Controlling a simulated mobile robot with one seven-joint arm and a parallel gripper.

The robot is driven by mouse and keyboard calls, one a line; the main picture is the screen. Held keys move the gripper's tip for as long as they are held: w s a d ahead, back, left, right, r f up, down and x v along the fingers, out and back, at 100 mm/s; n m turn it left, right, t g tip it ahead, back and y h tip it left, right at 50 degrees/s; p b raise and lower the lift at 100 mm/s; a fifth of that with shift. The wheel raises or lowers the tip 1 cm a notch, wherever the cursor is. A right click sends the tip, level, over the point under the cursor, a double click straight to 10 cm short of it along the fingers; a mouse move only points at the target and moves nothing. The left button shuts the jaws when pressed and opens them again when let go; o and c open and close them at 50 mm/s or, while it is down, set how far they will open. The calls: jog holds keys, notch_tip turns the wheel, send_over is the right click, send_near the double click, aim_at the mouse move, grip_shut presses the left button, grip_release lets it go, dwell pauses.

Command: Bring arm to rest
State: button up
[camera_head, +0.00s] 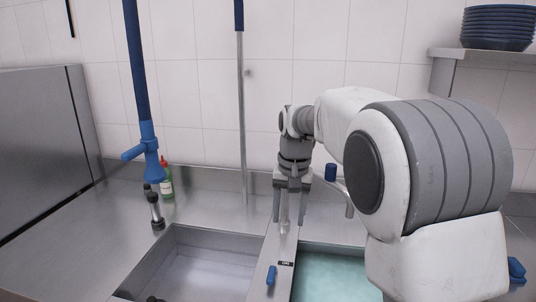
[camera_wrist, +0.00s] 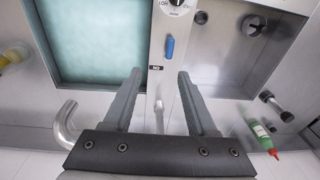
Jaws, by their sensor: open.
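My gripper (camera_head: 291,205) points down over the metal strip between two sinks, with its fingers apart. In the wrist view my gripper (camera_wrist: 158,72) is open, with nothing held between its two grey fingers. A thin metal piece (camera_wrist: 158,112) shows between the fingers in that view, below them; I cannot tell whether they touch it. My white and grey arm covers the right part of the head view and hides part of the sink there.
The left sink (camera_head: 185,236) is empty and the right basin (camera_head: 325,262) holds pale green liquid. A blue lever (camera_head: 271,275) sits on the divider. A green bottle (camera_head: 167,184) with a red cap and a blue hanging sprayer (camera_head: 150,150) stand left. Stacked plates (camera_head: 497,28) are on a shelf.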

jog(key=s+d+r+n+t, duration=0.1)
jog(key=s+d+r, duration=0.2)
jog(key=s, duration=0.4)
jog(key=s+d+r+t, duration=0.1)
jog(key=s+d+r, duration=0.2)
jog(key=s, duration=0.4)
jog(key=s+d+f+t, duration=0.1)
jog(key=s+f, duration=0.1)
jog(key=s, duration=0.5)
jog(key=s+d+f+n+t, duration=0.1)
jog(key=s+d+f, duration=0.1)
jog(key=s, duration=0.5)
jog(key=shift+t+h, duration=0.3)
